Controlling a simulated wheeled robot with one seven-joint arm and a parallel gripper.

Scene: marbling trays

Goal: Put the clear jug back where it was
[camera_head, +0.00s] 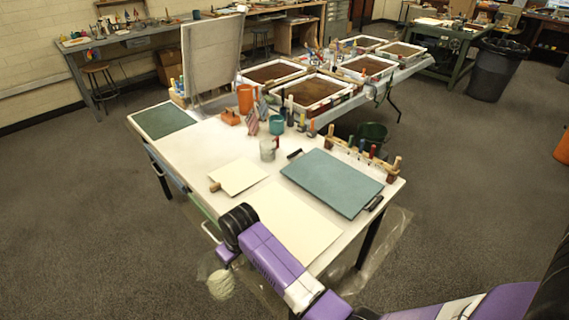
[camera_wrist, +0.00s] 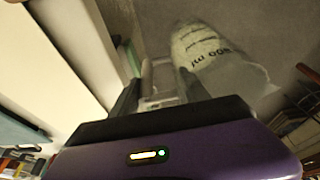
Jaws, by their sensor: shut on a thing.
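The clear jug (camera_wrist: 232,72) has printed markings that read upside down in the wrist view. My gripper (camera_wrist: 160,82) is shut on a clear part on its near side, which looks like the handle. In the head view my gripper (camera_head: 224,258) is at the table's front left edge, and a pale see-through shape (camera_head: 220,284), which looks like the jug, shows below it against the floor. I cannot tell how far the jug tilts. The white work table (camera_head: 185,150) stands right behind my gripper.
Cream sheets (camera_head: 297,222) lie on the near table, beside a blue-green board (camera_head: 332,182). A grey cup (camera_head: 268,150), an orange pot (camera_head: 245,98) and a teal cup (camera_head: 276,124) stand further back. A brush rack (camera_head: 365,150) lines the right edge. Floor at left is clear.

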